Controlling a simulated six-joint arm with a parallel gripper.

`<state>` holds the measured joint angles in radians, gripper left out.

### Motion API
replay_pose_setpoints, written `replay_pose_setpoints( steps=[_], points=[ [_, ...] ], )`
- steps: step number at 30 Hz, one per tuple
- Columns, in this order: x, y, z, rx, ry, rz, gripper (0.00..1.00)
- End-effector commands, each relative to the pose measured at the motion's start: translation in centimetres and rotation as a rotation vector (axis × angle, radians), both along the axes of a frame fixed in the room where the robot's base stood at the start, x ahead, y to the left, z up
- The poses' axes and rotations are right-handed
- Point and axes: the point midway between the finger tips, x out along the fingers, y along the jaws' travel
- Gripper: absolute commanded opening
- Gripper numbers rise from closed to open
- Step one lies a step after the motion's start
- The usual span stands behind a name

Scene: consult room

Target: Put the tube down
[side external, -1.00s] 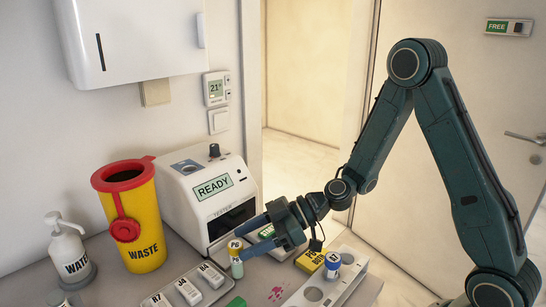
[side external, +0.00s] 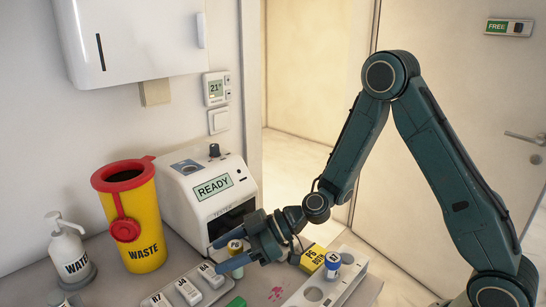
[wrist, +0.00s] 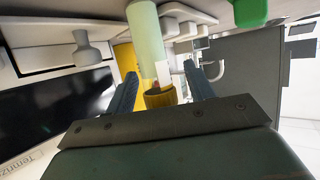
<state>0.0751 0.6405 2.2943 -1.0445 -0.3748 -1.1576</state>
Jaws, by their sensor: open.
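The tube is pale green with a yellow, labelled cap (side external: 235,246). My gripper (side external: 224,254) is open around the tube, with a finger on each side. A gap shows between the cap and the right finger in the wrist view. A white rack (side external: 343,291) with round holes holds a blue-capped tube (side external: 333,262).
A tester (side external: 205,195) reading READY stands close behind my gripper. A tray (side external: 166,288) with several labelled blocks lies in front. A yellow waste bin (side external: 143,230) and white bottle (side external: 68,248) stand left. A yellow box (side external: 313,258) is by the rack.

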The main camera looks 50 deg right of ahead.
Motion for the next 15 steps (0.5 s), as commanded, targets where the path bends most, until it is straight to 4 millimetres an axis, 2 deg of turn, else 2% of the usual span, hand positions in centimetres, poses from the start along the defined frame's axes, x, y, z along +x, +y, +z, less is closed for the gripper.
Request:
replay_pose_setpoints(
  steps=[12,15],
  points=[
    [-0.03,-0.02,-0.01,0.000,0.000,0.000,0.53],
    [-0.03,-0.02,-0.01,0.000,0.000,0.000,0.36]
  ],
)
